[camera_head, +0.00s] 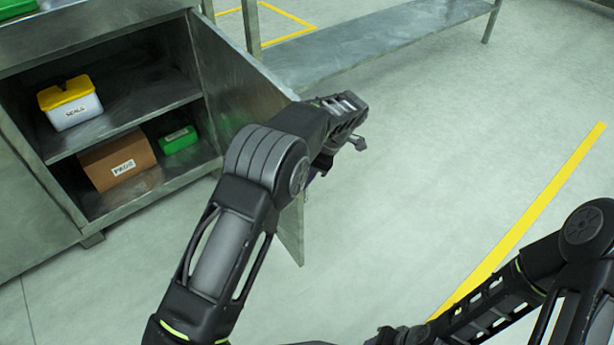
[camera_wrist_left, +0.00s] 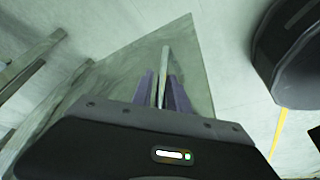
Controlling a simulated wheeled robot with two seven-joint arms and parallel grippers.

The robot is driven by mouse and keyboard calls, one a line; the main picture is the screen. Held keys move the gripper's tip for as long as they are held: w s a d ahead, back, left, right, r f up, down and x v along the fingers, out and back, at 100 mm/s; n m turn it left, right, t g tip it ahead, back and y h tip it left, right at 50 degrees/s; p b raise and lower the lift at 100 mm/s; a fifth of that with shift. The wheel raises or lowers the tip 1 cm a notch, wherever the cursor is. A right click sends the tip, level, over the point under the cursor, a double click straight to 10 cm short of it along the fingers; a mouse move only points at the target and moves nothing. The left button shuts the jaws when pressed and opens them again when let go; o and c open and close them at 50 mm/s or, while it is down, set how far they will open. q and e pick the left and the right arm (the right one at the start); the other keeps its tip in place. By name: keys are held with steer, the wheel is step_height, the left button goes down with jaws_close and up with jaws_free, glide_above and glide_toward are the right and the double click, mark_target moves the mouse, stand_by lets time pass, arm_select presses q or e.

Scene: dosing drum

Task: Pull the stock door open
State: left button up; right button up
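The stock door (camera_head: 240,85) is a grey metal panel. It stands swung out from the open cabinet (camera_head: 130,130), with its lower corner showing below my left arm. In the left wrist view the door (camera_wrist_left: 120,75) lies behind a slim upright handle bar (camera_wrist_left: 164,62). My left gripper (camera_wrist_left: 161,85) has its two purple fingers on either side of the handle and looks shut on it. In the head view my left wrist hides the handle and nearly all of the gripper.
Inside the cabinet, a white bin with a yellow lid (camera_head: 73,112) is on the shelf (camera_head: 125,125). A brown box (camera_head: 112,165) and a green box (camera_head: 178,139) are below. A metal bench (camera_head: 385,40) stands behind the door. The floor to the right is clear, with a yellow line (camera_head: 540,210).

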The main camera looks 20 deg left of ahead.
arm_select(q)
steer(key=shift+o, duration=1.3)
steer(key=shift+d, duration=0.1)
steer(key=p+v, duration=0.2)
steer(key=v, duration=0.5)
steer(key=shift+r+p, duration=0.35)
steer(key=shift+r, duration=0.05)
steer(key=shift+s+d, duration=0.15)
